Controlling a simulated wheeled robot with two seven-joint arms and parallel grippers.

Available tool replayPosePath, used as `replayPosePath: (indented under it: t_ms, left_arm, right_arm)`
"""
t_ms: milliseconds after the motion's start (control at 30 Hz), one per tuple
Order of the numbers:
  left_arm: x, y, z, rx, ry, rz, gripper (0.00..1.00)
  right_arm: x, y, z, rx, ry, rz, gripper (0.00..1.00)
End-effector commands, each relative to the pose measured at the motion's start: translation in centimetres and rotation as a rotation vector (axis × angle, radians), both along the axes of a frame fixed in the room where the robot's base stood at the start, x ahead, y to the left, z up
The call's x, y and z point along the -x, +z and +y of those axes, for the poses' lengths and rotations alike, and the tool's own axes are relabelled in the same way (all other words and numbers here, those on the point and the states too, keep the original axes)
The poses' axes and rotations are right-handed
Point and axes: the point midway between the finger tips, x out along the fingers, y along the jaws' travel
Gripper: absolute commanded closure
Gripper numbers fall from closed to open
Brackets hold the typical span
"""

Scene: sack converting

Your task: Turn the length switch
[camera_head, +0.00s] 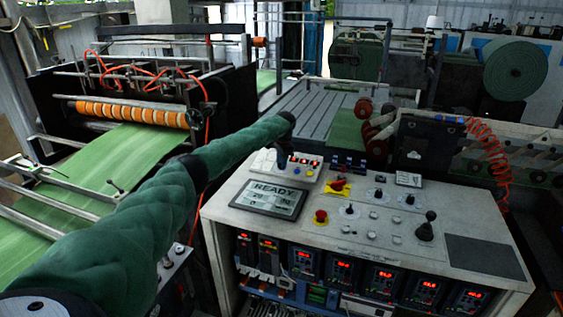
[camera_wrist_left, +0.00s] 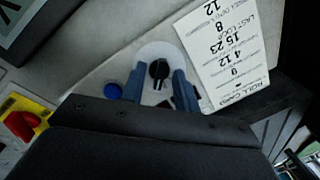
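In the left wrist view, a black rotary knob (camera_wrist_left: 159,69) stands on a round pale plate on the grey panel. I cannot read a label on it. My left gripper (camera_wrist_left: 160,82) is open, with one blue finger on each side of the knob. Gaps seem to show between knob and fingers; I cannot tell if either touches. In the head view, my green-sleeved left arm reaches over the console (camera_head: 365,240), and its dark gripper (camera_head: 284,157) points down behind the READY screen (camera_head: 271,198). The fingertips are hard to make out there. My right gripper is not in view.
A blue button (camera_wrist_left: 114,90) and a roll card (camera_wrist_left: 226,50) flank the knob. A red handle on a yellow base (camera_head: 338,186) is near the gripper. A red stop button (camera_head: 320,216) and a black joystick (camera_head: 426,228) stand nearer the console's front.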

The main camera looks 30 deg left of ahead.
Motion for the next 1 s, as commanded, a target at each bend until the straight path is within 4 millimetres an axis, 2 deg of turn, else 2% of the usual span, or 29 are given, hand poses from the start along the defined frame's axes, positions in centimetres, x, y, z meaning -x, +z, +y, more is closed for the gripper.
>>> replayPosePath:
  t_ms: [33, 133, 167, 567, 733, 1000]
  left_arm:
    - [0.0, 0.0, 0.0, 0.000, 0.000, 0.000, 0.77]
    - [0.0, 0.0, 0.0, 0.000, 0.000, 0.000, 0.97]
    - [0.0, 0.0, 0.0, 0.000, 0.000, 0.000, 1.00]
    - [0.0, 0.0, 0.0, 0.010, 0.042, -0.001, 1.00]
    - [0.0, 0.0, -0.1, 0.031, 0.128, -0.006, 1.00]
    - [0.0, 0.0, 0.0, 0.083, 0.356, -0.016, 1.00]
  right_arm:
    - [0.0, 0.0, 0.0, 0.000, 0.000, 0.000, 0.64]
    - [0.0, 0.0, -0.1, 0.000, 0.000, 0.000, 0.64]
    - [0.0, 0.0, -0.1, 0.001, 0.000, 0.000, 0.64]
    - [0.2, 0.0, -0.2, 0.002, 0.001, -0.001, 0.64]
    - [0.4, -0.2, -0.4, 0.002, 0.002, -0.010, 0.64]
    - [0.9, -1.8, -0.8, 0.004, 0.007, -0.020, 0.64]
